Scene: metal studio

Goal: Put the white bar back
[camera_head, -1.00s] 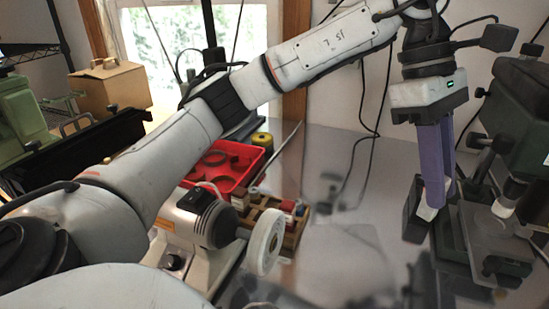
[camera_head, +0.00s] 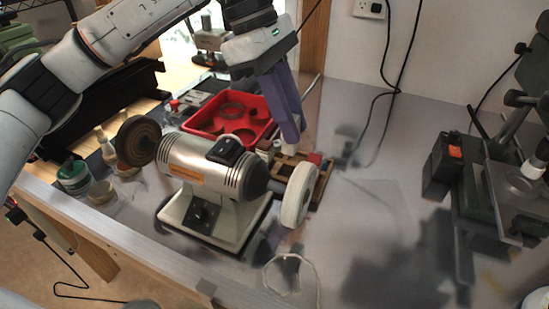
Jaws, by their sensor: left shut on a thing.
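My left gripper (camera_head: 290,140) has purple fingers and reaches down over the wooden rack (camera_head: 321,180) behind the white buffing wheel. It is shut on the white bar (camera_head: 290,149), of which only a small pale end shows at the fingertips. The rack holds a reddish bar (camera_head: 314,158) and other small blocks. The wheel hides part of the rack, and I cannot tell whether the white bar touches it. My right gripper is not in view.
The bench grinder (camera_head: 205,170) with its white wheel (camera_head: 298,193) stands just in front of the rack. A red tray (camera_head: 190,124) with rings lies behind. A black box (camera_head: 441,166) and a green machine stand at right.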

